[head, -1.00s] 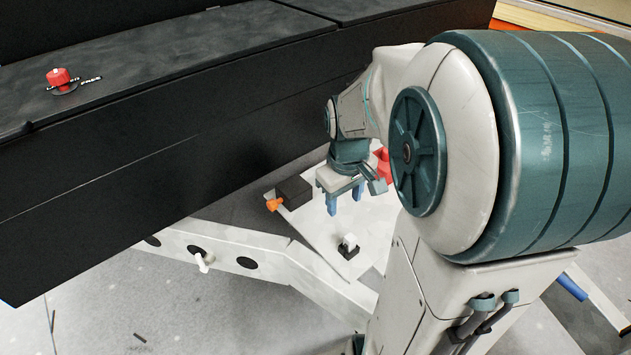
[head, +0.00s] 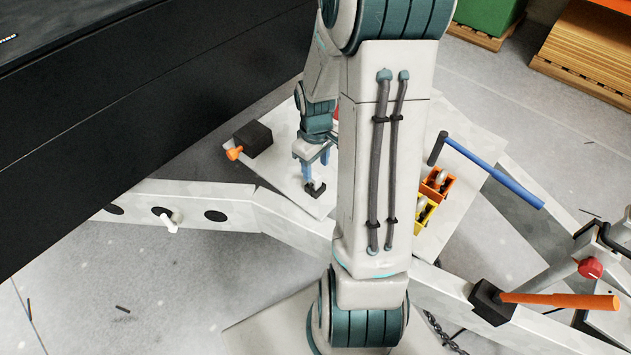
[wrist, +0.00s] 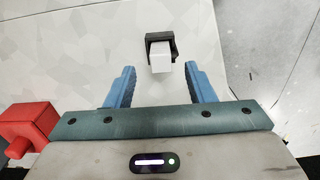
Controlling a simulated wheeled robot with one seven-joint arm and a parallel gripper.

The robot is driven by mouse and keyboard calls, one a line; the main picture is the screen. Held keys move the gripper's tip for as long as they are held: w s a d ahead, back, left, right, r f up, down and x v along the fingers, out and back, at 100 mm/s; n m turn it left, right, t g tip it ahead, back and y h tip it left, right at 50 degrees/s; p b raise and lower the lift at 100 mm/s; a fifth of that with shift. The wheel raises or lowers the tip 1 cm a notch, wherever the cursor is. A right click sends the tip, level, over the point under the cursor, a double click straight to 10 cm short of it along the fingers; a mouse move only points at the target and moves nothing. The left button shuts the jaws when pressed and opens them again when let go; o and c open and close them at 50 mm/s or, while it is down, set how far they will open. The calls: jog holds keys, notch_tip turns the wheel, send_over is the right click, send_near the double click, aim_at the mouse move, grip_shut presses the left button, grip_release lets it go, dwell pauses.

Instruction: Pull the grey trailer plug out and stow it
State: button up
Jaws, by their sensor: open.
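A pale grey block-shaped plug (wrist: 160,63) sits in a small black holder (wrist: 160,42) on the white plate in the wrist view. In the head view the black holder (head: 315,191) is just below my fingers, and the plug is mostly hidden there. My gripper (wrist: 160,72) is open, with its blue fingers spread to either side of the plug's line. It holds nothing. In the head view my gripper (head: 314,172) hangs close above the holder. I cannot tell whether the fingers touch the plug.
A red block (wrist: 28,128) is left of my gripper. An orange-knobbed black box (head: 252,138) stands on the plate (head: 278,168). A white peg (head: 169,222) juts from the chassis beam.

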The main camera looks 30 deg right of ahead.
aim_at(315, 175)
jog(key=shift+f, duration=2.55)
grip_shut()
